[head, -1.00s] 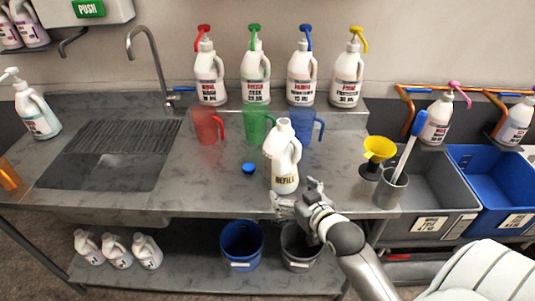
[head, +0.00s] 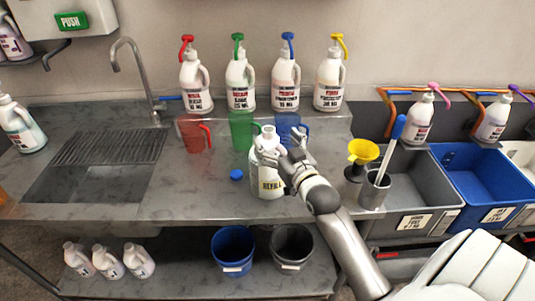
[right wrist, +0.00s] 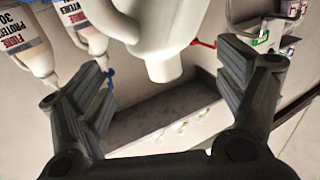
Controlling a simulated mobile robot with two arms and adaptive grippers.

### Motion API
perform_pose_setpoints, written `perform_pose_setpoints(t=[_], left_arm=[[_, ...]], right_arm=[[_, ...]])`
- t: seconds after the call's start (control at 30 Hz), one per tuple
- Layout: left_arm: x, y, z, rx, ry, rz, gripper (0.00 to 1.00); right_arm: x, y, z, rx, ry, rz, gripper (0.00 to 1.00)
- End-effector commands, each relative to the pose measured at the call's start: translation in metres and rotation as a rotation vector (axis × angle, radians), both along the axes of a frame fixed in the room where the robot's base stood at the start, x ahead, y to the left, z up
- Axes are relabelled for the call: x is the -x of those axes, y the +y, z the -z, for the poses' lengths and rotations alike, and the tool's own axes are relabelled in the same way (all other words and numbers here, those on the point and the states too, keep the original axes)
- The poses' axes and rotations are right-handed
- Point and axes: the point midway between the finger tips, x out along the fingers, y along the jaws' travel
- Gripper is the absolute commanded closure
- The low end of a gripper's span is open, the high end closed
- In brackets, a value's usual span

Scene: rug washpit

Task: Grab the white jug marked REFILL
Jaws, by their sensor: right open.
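The white jug marked REFILL (head: 267,184) stands upright on the steel counter, its mouth uncapped. A blue cap (head: 236,175) lies on the counter just left of it. My right gripper (head: 285,152) is at the jug's upper part and hides its handle side in the head view. In the right wrist view the jug's neck and handle (right wrist: 165,62) show upside down between the two spread fingers. The fingers are open, with visible gaps to the neck. My left gripper is in neither view.
Red (head: 194,135), green (head: 241,131) and blue (head: 288,128) measuring jugs stand close behind. Several pump bottles line the back shelf. A yellow funnel (head: 363,151) and a grey cup with a brush (head: 374,190) stand to the right. The sink (head: 85,185) is at left.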

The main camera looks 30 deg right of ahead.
Motion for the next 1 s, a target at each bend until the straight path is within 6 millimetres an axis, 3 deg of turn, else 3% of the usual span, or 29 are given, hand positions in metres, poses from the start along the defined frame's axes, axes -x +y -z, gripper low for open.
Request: perform_pose_setpoints(t=[0.33,0.7,1.0], left_arm=[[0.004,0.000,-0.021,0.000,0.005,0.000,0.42],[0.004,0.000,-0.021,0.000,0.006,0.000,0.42],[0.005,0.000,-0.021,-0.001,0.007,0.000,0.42]], right_arm=[[-0.039,-0.001,0.001,0.000,0.001,0.001,0.11],[-0.045,-0.002,0.002,0.000,0.000,0.001,0.11],[-0.045,-0.002,0.002,0.000,0.001,0.001,0.50]])
